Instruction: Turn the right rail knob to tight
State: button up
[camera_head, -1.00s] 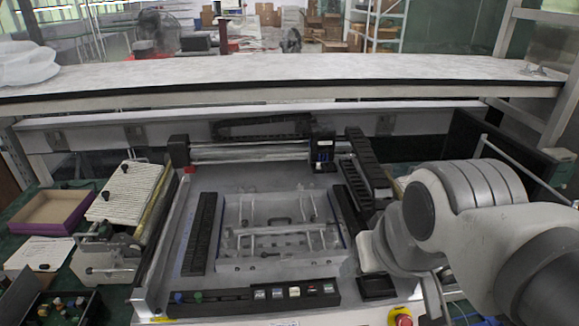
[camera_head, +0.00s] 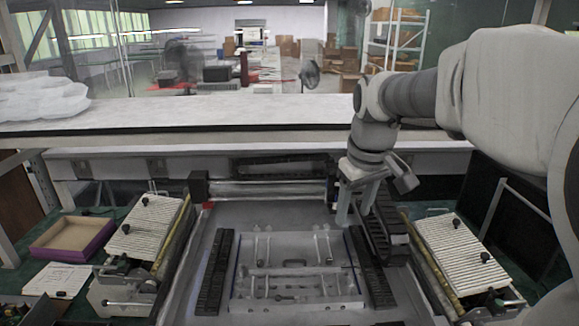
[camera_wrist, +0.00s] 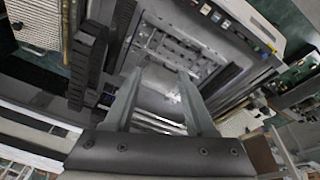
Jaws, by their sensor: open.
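The right ribbed rail unit (camera_head: 440,243) stands right of the central machine. Two small black knobs, an upper knob (camera_head: 456,223) and a lower knob (camera_head: 486,257), sit on its plate. I cannot tell which is the task's knob, or whether either is tight. My gripper (camera_head: 355,209) points down over the back right of the machine, left of these knobs. Its two fingers are apart with nothing between them. In the wrist view my gripper (camera_wrist: 160,78) hangs over the machine bed, and the ribbed plate (camera_wrist: 42,28) shows at the upper left.
A black cable chain (camera_head: 374,240) runs between my gripper and the right rail unit. A matching left rail unit (camera_head: 143,230) stands beside a purple-edged box (camera_head: 74,239). A metal fixture (camera_head: 293,265) fills the machine bed. A long white shelf (camera_head: 220,112) crosses behind.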

jog(key=w+f+n+g+p, duration=0.2)
jog(key=w+f, duration=0.2)
jog(key=w, duration=0.6)
jog(key=n, duration=0.2)
send_near(329, 259)
jog(key=shift+g, duration=0.4)
jog(key=f+p, duration=0.1)
jog(key=f, duration=0.1)
jog(key=f+p, duration=0.1)
jog(key=f, duration=0.2)
jog(key=f+p, duration=0.1)
jog(key=f, duration=0.2)
jog(key=shift+w+f, duration=0.15)
jog(key=shift+w, duration=0.15)
grip_shut()
